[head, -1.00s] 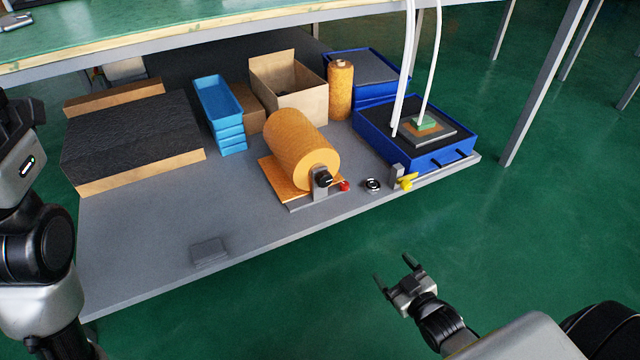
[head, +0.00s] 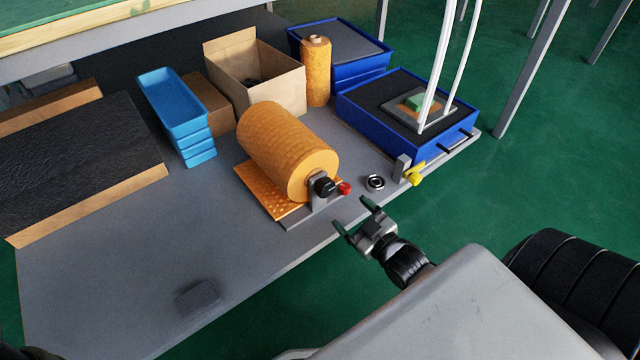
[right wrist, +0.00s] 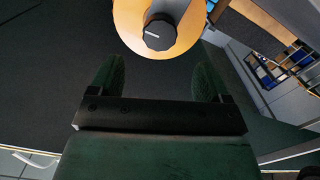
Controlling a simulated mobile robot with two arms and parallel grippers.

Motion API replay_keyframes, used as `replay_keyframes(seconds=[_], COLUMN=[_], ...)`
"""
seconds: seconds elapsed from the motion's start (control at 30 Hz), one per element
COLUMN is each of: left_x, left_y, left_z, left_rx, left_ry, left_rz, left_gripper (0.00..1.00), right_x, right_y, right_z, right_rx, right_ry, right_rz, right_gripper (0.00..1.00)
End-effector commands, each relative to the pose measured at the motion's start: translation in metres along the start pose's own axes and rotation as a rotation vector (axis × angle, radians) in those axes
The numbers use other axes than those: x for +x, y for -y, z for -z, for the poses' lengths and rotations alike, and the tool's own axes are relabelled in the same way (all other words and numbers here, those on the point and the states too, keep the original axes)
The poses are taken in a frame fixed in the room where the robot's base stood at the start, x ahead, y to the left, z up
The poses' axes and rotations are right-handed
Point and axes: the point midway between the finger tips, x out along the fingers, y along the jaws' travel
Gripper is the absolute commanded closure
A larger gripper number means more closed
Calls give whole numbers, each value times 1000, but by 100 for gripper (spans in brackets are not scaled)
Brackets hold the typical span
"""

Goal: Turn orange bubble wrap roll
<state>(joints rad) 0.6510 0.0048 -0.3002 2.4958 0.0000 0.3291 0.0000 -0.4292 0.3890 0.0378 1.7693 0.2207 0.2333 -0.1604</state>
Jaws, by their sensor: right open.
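The orange bubble wrap roll (head: 285,150) lies on its side on a stand on the grey shelf. A black knob (head: 324,187) sits at its near end, with a red knob (head: 344,188) beside it. Orange wrap lies flat under the roll. My right gripper (head: 355,215) is open and empty, just in front of the shelf edge near the knobs. In the right wrist view the black knob (right wrist: 159,32) and the roll's end face (right wrist: 187,42) show ahead, beyond the open fingers (right wrist: 157,80). My left gripper is not in view.
An upright orange roll (head: 316,72), a cardboard box (head: 283,88), blue trays (head: 172,102) and blue crates (head: 365,128) stand behind. A yellow knob (head: 415,175) and a round metal part (head: 375,182) are to the right. The shelf's front left is mostly clear.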

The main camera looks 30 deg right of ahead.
Motion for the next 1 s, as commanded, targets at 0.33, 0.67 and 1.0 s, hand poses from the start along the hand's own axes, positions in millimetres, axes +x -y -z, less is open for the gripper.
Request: replay_keyframes(seconds=[0.33,0.67,1.0], left_x=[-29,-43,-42], left_y=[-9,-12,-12], left_z=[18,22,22], left_rx=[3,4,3], left_ry=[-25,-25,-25], left_rz=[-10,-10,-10], left_gripper=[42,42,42], right_x=[66,97,97], right_y=[2,0,0], right_z=[-4,-1,0], right_rx=[-1,0,0], right_ry=[-6,-2,0], right_rz=[-1,0,0], right_gripper=[22,22,33])
